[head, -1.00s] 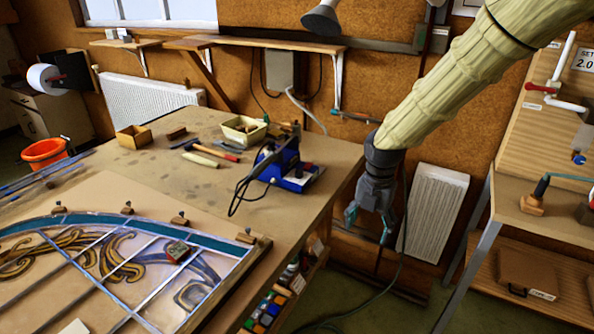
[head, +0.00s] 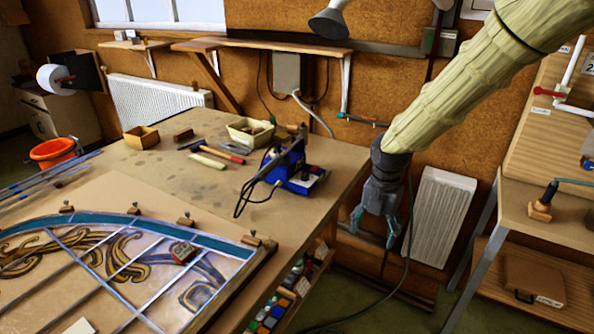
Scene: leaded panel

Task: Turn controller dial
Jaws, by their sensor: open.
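A blue soldering controller (head: 302,180) sits near the right edge of the workbench (head: 190,175), with an iron in its holder and a dark cable beside it. Its dial is too small to make out clearly; a dark knob-like part shows on its right side. My gripper (head: 374,229) hangs pointing down, just off the bench's right edge, to the right of and lower in the picture than the controller. Its two teal-tipped fingers are apart, with nothing between them. It touches nothing that I can see.
The leaded panel (head: 130,262) lies at the bench's front left. Hand tools (head: 218,156) and a tray (head: 250,131) lie behind the controller. A white radiator (head: 440,216) stands behind my gripper. A side table (head: 560,212) is at right. Floor shows between bench and side table.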

